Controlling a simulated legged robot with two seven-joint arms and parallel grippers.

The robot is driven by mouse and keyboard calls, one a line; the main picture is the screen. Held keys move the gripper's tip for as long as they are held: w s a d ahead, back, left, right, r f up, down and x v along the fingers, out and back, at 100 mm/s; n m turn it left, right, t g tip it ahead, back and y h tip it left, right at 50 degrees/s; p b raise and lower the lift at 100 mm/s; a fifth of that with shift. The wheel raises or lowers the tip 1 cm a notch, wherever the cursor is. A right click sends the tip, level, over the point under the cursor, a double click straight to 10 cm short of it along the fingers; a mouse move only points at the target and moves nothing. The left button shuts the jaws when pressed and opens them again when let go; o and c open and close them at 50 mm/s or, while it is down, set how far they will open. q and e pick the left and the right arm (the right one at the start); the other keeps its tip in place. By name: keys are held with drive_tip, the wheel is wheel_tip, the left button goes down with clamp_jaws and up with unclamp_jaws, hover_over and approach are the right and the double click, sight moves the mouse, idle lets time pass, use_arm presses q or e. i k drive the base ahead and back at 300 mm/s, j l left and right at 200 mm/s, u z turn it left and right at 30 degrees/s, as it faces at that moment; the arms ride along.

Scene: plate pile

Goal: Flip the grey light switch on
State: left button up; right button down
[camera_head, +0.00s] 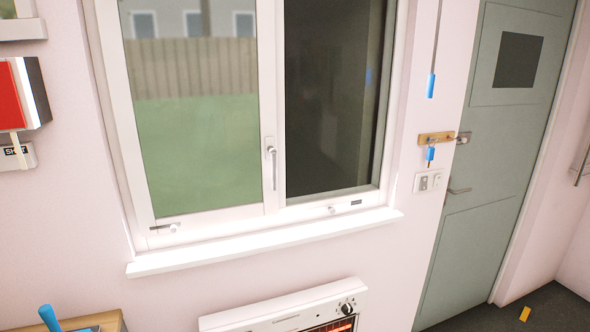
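A small pale switch plate (429,182) is on the pink wall at the right, between the window and the grey-green door. It seems to carry two small switches side by side, one slightly greyer than the other. They are too small to tell whether either is on or off. Neither of my grippers is in view.
A wooden key rack (436,138) with a blue-tagged key hangs above the switch plate, below a blue-ended pull cord (431,86). The door (485,150) is shut. A white heater (285,308) stands under the window (195,120). A wooden surface (105,319) is at lower left.

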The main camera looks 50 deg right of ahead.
sight(424, 179)
drive_tip(key=z, duration=2.5)
drive_tip(key=i+l, duration=0.25)
drive_tip(key=i+l+u, duration=0.15)
drive_tip(key=i+l, duration=0.15)
drive_tip(key=l, duration=0.15)
drive_tip(key=i+l, duration=0.25)
drive_tip(key=l, duration=0.15)
drive_tip(key=i+l+u, duration=0.1)
drive_tip(key=i+l, duration=0.15)
drive_tip(key=l, duration=0.15)
drive_tip(key=i+l+u, duration=0.1)
drive_tip(key=i+l, duration=0.15)
drive_tip(key=l, duration=0.15)
drive_tip(key=i+l, duration=0.2)
drive_tip(key=l, duration=0.2)
